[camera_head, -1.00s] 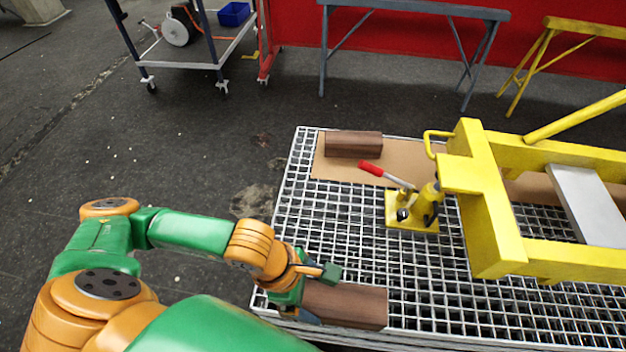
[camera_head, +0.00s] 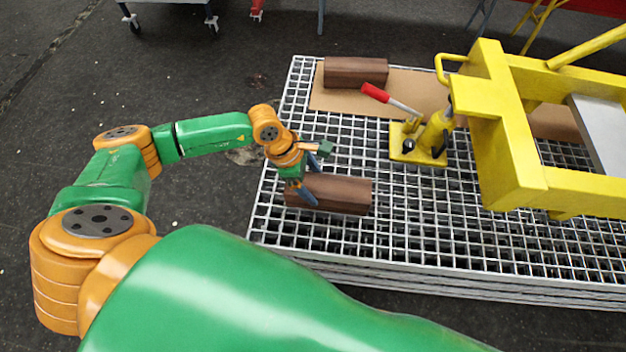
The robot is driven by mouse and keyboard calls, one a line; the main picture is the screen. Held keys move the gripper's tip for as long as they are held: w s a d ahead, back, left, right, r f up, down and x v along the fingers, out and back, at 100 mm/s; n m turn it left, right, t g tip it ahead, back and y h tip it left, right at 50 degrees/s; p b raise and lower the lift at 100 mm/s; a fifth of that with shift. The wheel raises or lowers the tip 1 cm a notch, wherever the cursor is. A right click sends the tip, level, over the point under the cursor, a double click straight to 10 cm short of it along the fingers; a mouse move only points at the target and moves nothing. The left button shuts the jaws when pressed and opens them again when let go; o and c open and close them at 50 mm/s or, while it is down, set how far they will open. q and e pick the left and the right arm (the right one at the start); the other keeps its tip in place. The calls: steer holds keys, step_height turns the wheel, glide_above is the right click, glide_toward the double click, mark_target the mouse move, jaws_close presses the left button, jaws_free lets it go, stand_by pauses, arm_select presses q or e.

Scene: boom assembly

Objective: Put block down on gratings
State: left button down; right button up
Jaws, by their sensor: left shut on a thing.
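A dark brown wooden block (camera_head: 340,194) is at the left part of the metal gratings (camera_head: 400,240). My left gripper (camera_head: 311,180) is shut on its left end, one finger on the far side and one on the near side. The block lies level, over or on the gratings; I cannot tell whether its underside touches them. A second brown block (camera_head: 355,72) lies on a cardboard sheet (camera_head: 335,99) at the far left of the gratings. My right gripper is not in view.
A yellow jack (camera_head: 425,140) with a red-tipped handle (camera_head: 376,92) stands on the gratings right of the block. A large yellow boom frame (camera_head: 505,150) extends over the right side. The gratings in front of the block are bare.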

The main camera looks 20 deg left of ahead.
arm_select(q)
steer(key=shift+f, duration=0.1)
jaws_free()
steer(key=shift+r, duration=0.3)
steer(key=v, duration=1.1)
steer(key=shift+a+r, duration=0.25)
steer(key=shift+s, duration=0.1)
